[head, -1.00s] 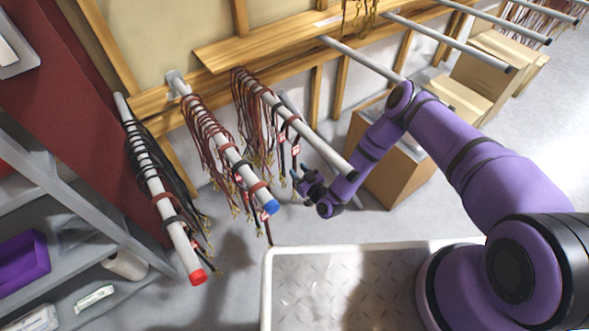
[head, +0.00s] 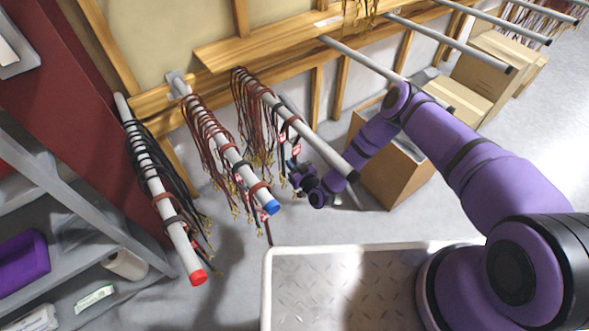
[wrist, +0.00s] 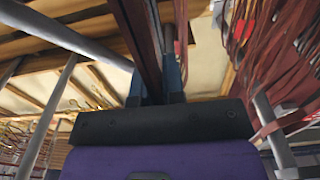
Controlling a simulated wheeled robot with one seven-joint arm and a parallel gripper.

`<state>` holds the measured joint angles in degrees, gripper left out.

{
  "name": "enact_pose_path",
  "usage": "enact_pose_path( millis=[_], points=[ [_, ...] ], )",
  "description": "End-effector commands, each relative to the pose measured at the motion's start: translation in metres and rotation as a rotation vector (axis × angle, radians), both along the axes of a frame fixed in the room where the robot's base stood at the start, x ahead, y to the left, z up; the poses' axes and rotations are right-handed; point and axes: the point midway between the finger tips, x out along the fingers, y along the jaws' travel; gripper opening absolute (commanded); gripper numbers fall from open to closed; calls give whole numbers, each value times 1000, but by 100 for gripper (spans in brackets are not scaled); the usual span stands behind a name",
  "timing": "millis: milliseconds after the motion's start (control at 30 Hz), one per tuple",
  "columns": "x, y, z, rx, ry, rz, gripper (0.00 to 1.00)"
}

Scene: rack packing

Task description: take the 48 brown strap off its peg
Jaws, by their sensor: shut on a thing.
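My gripper (head: 292,177) is just below the black-ended peg (head: 325,152), among the lower ends of the straps on it. In the wrist view its two blue fingers (wrist: 156,82) are closed on a dark brown strap (wrist: 142,38), which runs up between them. Brown straps (head: 250,110) hang in a bunch on the back part of that peg. One brown strap (head: 289,121) with a red-and-white tag sits nearer its front, above my gripper. Tag numbers are too small to read. Whether the held strap still loops over the peg is hidden.
A blue-ended peg (head: 225,150) with brown straps is close on the left. A red-ended peg (head: 178,238) with black straps is beyond it. A cardboard box (head: 395,180) stands behind my forearm. A pale tray (head: 330,290) is in front.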

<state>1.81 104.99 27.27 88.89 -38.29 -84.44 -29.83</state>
Motion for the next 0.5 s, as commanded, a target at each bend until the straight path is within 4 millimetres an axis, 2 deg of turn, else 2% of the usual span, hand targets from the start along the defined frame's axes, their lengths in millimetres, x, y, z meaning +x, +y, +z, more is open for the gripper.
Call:
enact_pose_path(
  millis=[267,500],
  points=[
    [0,0,4,0,0,0,0],
    [1,0,26,1,-1,0,0]
  ],
)
